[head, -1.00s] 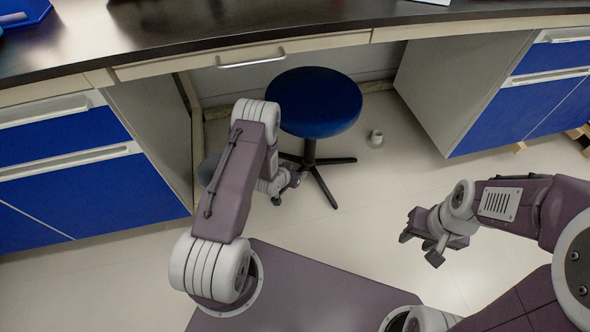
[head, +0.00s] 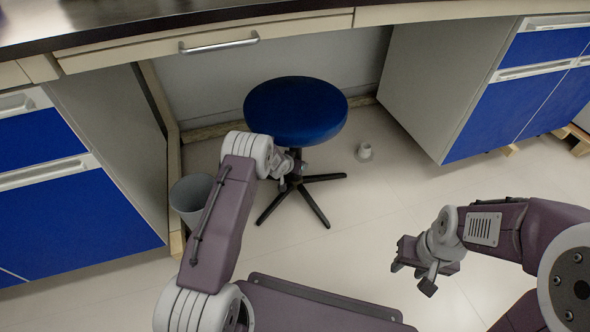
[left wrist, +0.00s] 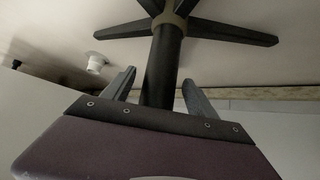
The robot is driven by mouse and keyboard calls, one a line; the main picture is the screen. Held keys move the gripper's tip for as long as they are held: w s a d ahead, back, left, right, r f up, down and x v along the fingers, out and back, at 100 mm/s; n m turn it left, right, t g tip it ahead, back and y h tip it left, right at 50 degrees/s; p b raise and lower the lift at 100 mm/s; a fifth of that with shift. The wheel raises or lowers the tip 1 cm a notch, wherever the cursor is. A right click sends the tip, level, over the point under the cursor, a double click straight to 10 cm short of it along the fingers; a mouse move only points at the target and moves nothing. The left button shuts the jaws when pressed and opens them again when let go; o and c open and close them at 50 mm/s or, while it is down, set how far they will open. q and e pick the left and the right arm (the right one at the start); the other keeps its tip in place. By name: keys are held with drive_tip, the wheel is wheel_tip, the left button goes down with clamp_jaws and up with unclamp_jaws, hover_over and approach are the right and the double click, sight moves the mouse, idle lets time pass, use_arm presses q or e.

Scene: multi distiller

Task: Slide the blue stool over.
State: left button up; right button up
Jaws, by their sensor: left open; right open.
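The blue stool (head: 296,108) has a round blue seat and a black star base, and stands upright on the floor under the counter. My left gripper (head: 293,172) is at its post, below the seat. In the left wrist view the stool's dark post (left wrist: 165,70) shows between the two open fingers of my left gripper (left wrist: 160,94), with the star base at the top. I cannot tell whether either finger touches the post. My right gripper (head: 412,271) is open and empty over bare floor, right of the stool.
A grey bin (head: 190,193) stands left of the stool, partly behind my left arm. A small white object (head: 365,151) lies on the floor right of the stool. Blue-fronted cabinets (head: 70,205) and (head: 530,95) flank the knee space. The floor at front right is clear.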

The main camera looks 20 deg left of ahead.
use_arm(q)
drive_tip(key=shift+w+f, duration=0.25)
drive_tip(key=shift+w, duration=0.05)
drive_tip(key=shift+c, duration=0.4)
clamp_jaws()
drive_tip(key=shift+a, duration=0.1)
